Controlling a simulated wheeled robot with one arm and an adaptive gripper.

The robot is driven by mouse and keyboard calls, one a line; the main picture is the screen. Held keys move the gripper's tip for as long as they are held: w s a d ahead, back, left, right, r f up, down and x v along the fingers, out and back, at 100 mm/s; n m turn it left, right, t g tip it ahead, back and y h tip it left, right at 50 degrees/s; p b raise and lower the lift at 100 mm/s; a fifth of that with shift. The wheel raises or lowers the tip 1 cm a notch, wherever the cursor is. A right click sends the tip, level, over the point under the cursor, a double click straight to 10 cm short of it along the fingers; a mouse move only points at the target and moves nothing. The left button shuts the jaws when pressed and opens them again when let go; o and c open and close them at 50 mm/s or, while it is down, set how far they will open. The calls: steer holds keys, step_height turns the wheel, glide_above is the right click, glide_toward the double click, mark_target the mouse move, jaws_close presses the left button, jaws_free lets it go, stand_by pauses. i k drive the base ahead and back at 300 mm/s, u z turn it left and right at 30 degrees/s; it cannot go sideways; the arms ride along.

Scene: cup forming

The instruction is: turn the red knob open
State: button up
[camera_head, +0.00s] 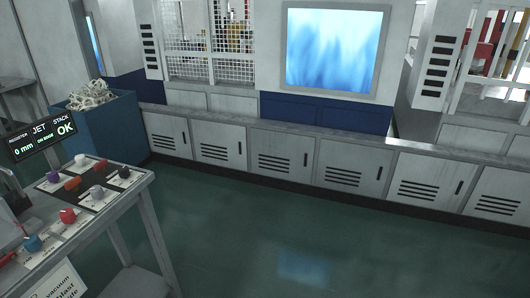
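A red knob (68,215) stands on the lower white panel at the front of the control bench (115,215), at the left of the head view. A blue knob (33,242) is to its lower left on the same panel. An orange-red knob (72,184) sits on the dark upper panel behind, among purple (53,176), grey (97,191), white and dark knobs. The red knob's exact turn angle is too small to tell. My gripper is not in view, and nothing is seen touching the red knob.
A black display (40,140) reading "0 mm", "JET" and "STACK OK" stands behind the knobs. A blue bin (118,130) with pale tangled material is beyond the bench. Grey cabinets (285,155) line the wall. The green floor (300,240) right of the bench is clear.

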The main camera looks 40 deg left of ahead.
mark_target(67, 215)
steer(key=k, duration=0.5)
steer(key=u, duration=3.2)
steer(key=i, duration=0.35)
steer(key=z, duration=0.6)
steer(key=i, duration=1.2)
steer(key=u, duration=0.55)
